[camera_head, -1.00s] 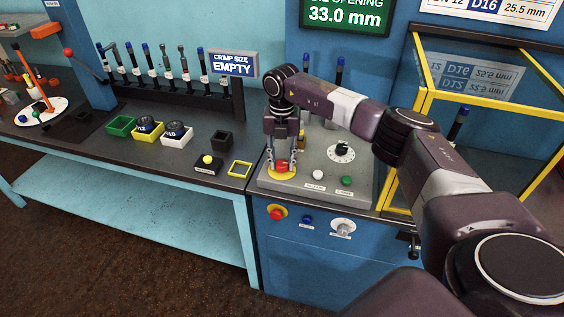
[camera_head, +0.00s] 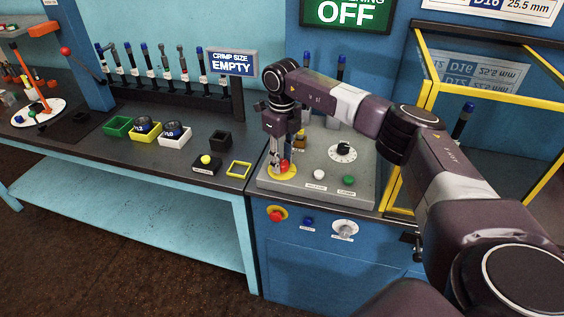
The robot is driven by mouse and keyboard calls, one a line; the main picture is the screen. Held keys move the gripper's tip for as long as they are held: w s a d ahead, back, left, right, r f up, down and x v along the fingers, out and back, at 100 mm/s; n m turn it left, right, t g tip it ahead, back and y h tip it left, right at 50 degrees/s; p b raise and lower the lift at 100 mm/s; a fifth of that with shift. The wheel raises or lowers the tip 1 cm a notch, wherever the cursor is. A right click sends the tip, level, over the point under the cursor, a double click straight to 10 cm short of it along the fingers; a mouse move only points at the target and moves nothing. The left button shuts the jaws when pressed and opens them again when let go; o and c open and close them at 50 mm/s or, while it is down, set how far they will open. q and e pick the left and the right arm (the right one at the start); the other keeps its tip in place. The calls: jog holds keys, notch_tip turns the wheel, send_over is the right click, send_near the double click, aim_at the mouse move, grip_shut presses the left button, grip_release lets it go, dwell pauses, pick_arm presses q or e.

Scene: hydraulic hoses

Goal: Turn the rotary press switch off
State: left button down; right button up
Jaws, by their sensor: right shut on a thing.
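The rotary press switch, a red knob (camera_head: 285,165) on a round yellow plate (camera_head: 272,175), sits at the front left of the grey sloped control panel (camera_head: 300,185). My right gripper (camera_head: 279,163) comes down onto it from above and is shut on the red knob, hiding part of it. The green display (camera_head: 346,14) on the blue wall above reads OFF. My left gripper is not in view.
A dial (camera_head: 343,151), a white button (camera_head: 319,174) and a green button (camera_head: 349,180) share the panel. A red button (camera_head: 276,214) and a grey knob (camera_head: 344,228) sit on the blue front below. A yellow-framed guard (camera_head: 480,31) stands to the right.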

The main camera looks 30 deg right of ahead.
aim_at(282, 162)
jog(key=n+b, duration=0.1)
jog(key=n, duration=0.3)
jog(key=shift+w+r+n, duration=0.1)
jog(key=shift+n, duration=0.3)
dwell(0.4)
jog(key=o, duration=1.2)
jog(key=shift+c, duration=0.2)
notch_tip(282, 162, up, 12)
